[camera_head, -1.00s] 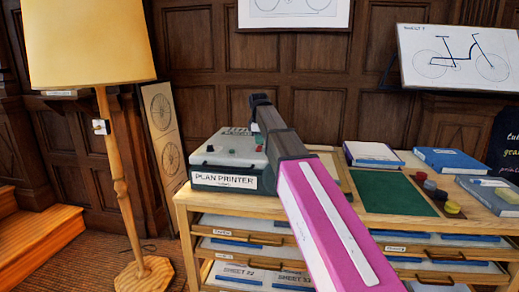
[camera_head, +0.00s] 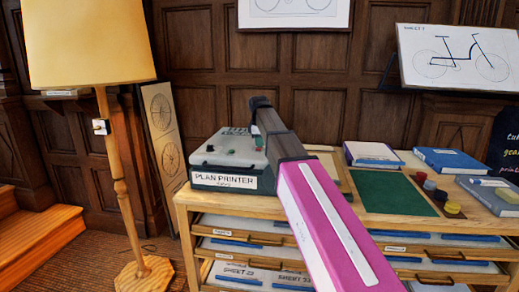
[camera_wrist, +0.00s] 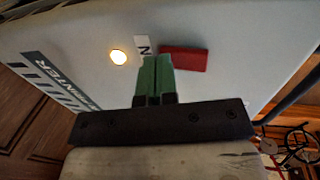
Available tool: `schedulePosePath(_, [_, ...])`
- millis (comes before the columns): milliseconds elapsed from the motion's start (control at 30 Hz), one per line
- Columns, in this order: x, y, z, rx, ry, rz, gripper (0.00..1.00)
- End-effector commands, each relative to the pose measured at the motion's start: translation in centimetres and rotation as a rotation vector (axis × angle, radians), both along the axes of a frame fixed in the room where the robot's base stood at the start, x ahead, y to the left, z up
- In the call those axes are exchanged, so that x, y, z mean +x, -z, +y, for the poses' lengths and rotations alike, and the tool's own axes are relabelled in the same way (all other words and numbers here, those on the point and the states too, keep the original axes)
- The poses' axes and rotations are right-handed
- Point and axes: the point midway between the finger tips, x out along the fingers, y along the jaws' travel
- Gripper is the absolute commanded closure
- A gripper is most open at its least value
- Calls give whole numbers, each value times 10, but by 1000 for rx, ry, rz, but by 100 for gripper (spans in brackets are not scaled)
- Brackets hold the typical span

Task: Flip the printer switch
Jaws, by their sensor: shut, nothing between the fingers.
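The plan printer (camera_head: 225,180) is a pale-topped box with a dark green base, on the left end of the wooden drawer cabinet. In the wrist view its grey top (camera_wrist: 235,40) carries a red switch (camera_wrist: 184,60), a label of which the letter N (camera_wrist: 143,45) shows, and a glowing lamp (camera_wrist: 118,57). My gripper (camera_wrist: 152,62) has green fingers, shut together and empty. Their tips appear just left of the red switch, over the label; I cannot tell if they touch the panel. In the head view my gripper (camera_head: 258,142) is small and partly hidden by my arm.
A floor lamp (camera_head: 90,45) stands left of the cabinet. Right of the printer lie a green mat (camera_head: 395,193), books (camera_head: 450,160) and several small coloured discs (camera_head: 435,190). A panelled wall is close behind.

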Motion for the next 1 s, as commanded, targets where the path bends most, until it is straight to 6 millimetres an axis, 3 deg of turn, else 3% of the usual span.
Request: schedulePosePath(1000, [1, -65, 0, 0, 0, 0, 100])
